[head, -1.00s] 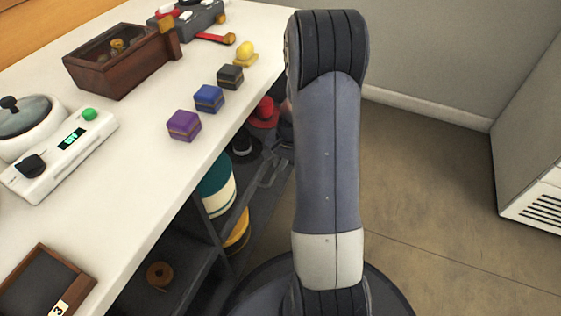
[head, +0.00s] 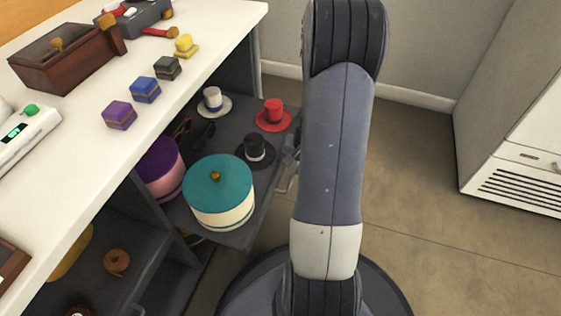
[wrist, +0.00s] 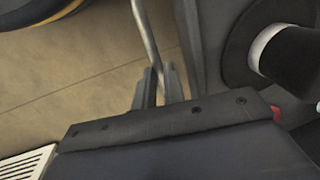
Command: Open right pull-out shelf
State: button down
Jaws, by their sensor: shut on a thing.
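The right pull-out shelf (head: 228,137) is a dark grey tray that stands well out from under the white counter. It carries a teal-lidded round box (head: 218,190), a purple round box (head: 160,168), and small white (head: 213,101), red (head: 273,116) and black (head: 255,151) hats. Its metal bar handle (wrist: 147,35) runs along the front edge. My gripper (wrist: 160,85) is shut on this handle in the wrist view. In the head view my arm hides most of the gripper and part of the handle.
The white counter (head: 60,170) holds purple, blue and dark small boxes, a yellow item and a wooden box (head: 72,58). A lower shelf (head: 100,250) sits at the left. A white cabinet (head: 520,130) stands at the right. Floor (head: 430,190) between is clear.

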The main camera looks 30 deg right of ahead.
jog(key=shift+s+d, duration=0.9)
jog(key=shift+s, duration=0.25)
jog(key=shift+s+d, duration=0.85)
jog(key=shift+s, duration=0.3)
jog(key=c, duration=1.5)
grip_release()
jog(key=r+p, duration=0.1)
jog(key=r, duration=0.2)
jog(key=s+r+p, duration=0.1)
jog(key=r+p, duration=0.1)
jog(key=r, duration=0.2)
jog(key=d+r+p, duration=0.1)
jog(key=r, duration=0.2)
jog(key=shift+s+d+r, duration=0.1)
jog(key=shift+s+r, duration=0.15)
jog(key=shift+r, duration=0.1)
jog(key=shift+f, duration=0.1)
